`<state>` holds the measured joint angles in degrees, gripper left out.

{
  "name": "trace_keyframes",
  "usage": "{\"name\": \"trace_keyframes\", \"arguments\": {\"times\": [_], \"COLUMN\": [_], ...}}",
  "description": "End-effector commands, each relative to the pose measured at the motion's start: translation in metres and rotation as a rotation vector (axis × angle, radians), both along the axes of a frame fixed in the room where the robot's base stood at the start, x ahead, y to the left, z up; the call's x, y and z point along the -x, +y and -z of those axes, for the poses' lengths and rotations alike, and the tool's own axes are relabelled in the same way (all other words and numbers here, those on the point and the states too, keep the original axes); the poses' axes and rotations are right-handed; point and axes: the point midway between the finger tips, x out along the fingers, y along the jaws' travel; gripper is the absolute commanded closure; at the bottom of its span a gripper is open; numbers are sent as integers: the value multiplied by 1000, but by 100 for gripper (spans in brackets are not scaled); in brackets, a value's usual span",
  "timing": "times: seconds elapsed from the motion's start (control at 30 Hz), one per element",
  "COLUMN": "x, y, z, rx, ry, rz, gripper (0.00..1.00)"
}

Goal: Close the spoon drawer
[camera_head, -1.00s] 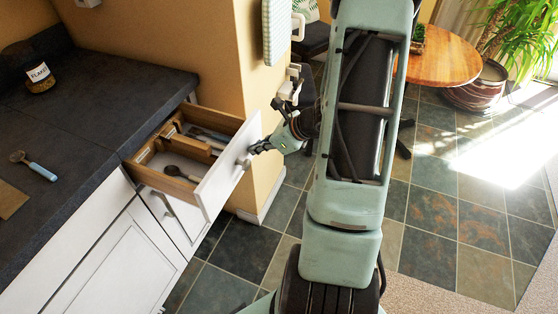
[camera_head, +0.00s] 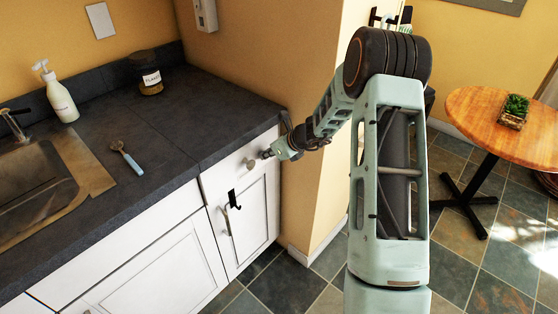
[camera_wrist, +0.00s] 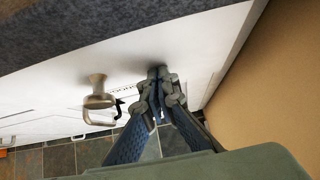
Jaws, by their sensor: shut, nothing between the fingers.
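The spoon drawer (camera_head: 222,180) is a white front directly under the dark worktop, and it looks flush with the cabinet; its inside and contents are hidden. Its round metal knob (camera_head: 249,164) stands out from the front and also shows in the wrist view (camera_wrist: 97,88). My gripper (camera_head: 267,154) is shut and empty, just right of the knob. In the wrist view my gripper (camera_wrist: 157,76) has its fingertips against or very near the white drawer front (camera_wrist: 195,50); I cannot tell whether they touch.
A cupboard door (camera_head: 255,215) with a handle and black hook is below the drawer. A yellow wall (camera_head: 320,130) stands close on the right. Tiled floor is clear in front.

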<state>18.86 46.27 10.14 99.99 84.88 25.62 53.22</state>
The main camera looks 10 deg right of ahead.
Motion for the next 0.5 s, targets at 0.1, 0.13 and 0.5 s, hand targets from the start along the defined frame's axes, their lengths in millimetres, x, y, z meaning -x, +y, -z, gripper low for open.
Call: {"name": "trace_keyframes", "arguments": {"times": [0.1, 0.13, 0.5], "x": [-10, -12, -20], "y": [8, 9, 14], "z": [-1, -1, -1], "rx": [0, 1, -1], "ry": [0, 0, -2], "rz": [-1, -1, -1], "gripper": [100, 100, 100]}}
